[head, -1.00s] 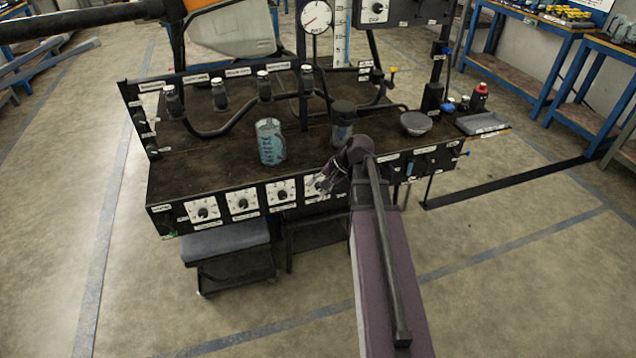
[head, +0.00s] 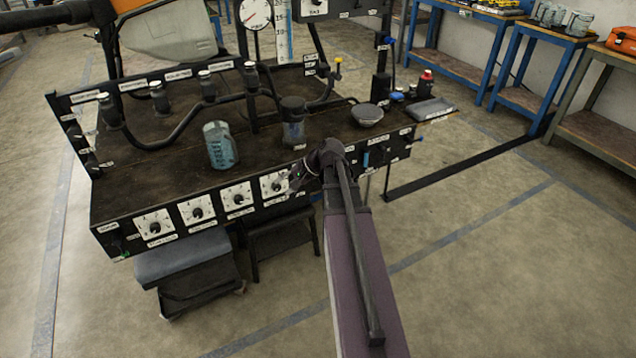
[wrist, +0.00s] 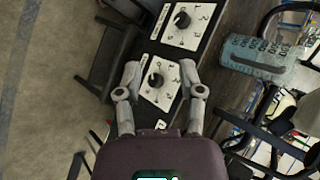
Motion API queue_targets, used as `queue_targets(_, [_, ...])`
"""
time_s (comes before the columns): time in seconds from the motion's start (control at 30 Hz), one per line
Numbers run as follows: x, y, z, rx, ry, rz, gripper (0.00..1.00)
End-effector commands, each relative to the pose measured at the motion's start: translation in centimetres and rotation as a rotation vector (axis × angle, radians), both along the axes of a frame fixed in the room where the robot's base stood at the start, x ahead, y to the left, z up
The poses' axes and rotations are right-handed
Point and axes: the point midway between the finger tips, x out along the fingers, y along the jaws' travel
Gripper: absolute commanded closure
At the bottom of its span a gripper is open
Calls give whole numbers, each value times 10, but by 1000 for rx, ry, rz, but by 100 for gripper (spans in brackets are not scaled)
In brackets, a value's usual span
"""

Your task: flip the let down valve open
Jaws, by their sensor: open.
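My gripper (head: 290,180) is open at the front face of the black bench (head: 130,192), beside the rightmost white dial plate (head: 270,185). In the wrist view, a black knob on a dial plate (wrist: 158,96) lies between the spread fingers (wrist: 160,76), which hold nothing. A blue lever (head: 365,160) sits on the front face, right of my gripper. A yellow-handled valve (head: 338,62) stands on a black pipe at the back of the bench. The labels are too small to read, so I cannot tell which is the let down valve.
A blue labelled can (head: 220,146) and a dark-capped jar (head: 293,125) stand on the bench top. A grey bowl (head: 367,115) and a red bottle (head: 426,84) are to the right. A grey-topped stool (head: 180,254) is below the front.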

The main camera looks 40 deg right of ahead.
Motion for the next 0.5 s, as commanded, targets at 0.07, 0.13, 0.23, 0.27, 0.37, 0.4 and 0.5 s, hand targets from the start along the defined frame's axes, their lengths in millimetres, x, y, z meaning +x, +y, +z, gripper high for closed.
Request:
queue_targets(0.07, [2, -15, -19, 28, -34, -36, 50])
queue_targets(0.13, [3, -27, -26, 54, -67, -67, 50])
queue_targets(0.23, [5, -44, -35, 88, -112, -111, 50])
queue_targets(0.27, [5, -49, -38, 99, -127, -125, 50])
queue_targets(0.37, [5, -68, -47, 132, -173, -169, 50])
queue_targets(0.4, [6, -75, -51, 145, -192, -187, 50])
queue_targets(0.5, [4, -94, -59, 177, -238, -234, 50])
